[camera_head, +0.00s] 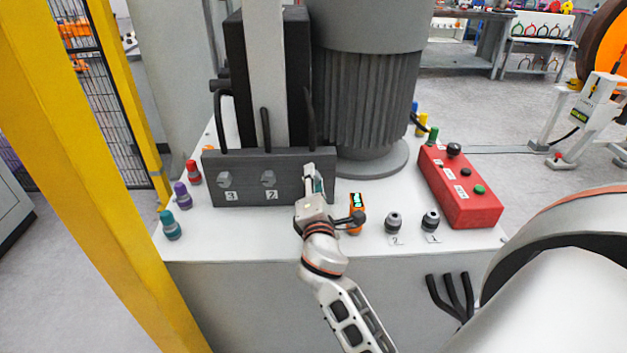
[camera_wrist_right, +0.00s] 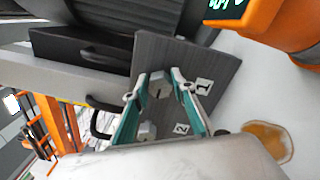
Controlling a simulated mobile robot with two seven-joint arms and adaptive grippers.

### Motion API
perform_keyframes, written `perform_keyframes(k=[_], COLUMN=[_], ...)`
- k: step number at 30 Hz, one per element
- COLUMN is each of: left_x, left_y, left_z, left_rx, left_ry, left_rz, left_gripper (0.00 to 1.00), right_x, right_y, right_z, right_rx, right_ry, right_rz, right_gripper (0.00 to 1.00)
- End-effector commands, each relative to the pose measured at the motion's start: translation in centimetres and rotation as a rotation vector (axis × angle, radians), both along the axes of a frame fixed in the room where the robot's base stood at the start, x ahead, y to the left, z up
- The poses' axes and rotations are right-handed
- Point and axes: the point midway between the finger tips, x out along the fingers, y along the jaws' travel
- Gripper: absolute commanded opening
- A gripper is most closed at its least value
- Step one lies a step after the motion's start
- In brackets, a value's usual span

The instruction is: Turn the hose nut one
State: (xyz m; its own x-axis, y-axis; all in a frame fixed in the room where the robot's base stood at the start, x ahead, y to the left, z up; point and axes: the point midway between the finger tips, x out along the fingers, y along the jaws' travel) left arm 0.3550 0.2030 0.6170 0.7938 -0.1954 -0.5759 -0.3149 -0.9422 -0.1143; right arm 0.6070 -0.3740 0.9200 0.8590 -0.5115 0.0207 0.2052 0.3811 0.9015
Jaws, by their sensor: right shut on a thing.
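A dark manifold block (camera_head: 290,162) stands on the white bench top, with hex hose nuts on its front face. Hose nut three (camera_head: 224,179) and hose nut two (camera_head: 268,178) show beside their number labels. Hose nut one (camera_wrist_right: 158,86) is hidden behind my right gripper in the head view, but shows between the teal fingers in the right wrist view, near the label 1. My right gripper (camera_head: 314,181) is at the right end of the block, shut on hose nut one; its fingers also show in the wrist view (camera_wrist_right: 154,86). My left gripper is not in view.
An orange device with a green display (camera_head: 356,212) stands just right of my gripper. Two grey fittings (camera_head: 393,222) and a red button box (camera_head: 460,187) are further right. Coloured caps (camera_head: 181,195) line the left edge. A yellow post (camera_head: 80,170) rises at left.

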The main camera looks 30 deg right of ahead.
Motion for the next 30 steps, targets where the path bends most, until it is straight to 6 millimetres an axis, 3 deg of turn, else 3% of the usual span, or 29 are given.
perform_keyframes(k=[16, 17, 18, 30], left_x=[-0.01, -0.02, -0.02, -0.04], left_y=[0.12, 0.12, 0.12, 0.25], left_z=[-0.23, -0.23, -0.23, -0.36], left_rx=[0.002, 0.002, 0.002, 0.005], left_ry=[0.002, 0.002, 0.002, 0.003], left_rz=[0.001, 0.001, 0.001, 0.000], left_gripper=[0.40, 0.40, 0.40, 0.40], right_x=[-0.01, -0.01, -0.01, 0.01], right_y=[0.00, 0.00, 0.00, -0.01], right_z=[-0.08, -0.08, -0.08, 0.28], right_rx=[0.023, 0.023, 0.022, 0.022], right_ry=[-0.013, -0.013, -0.012, -0.014], right_rz=[0.000, 0.000, 0.000, 0.000], right_gripper=[0.04, 0.31, 0.41, 0.43])
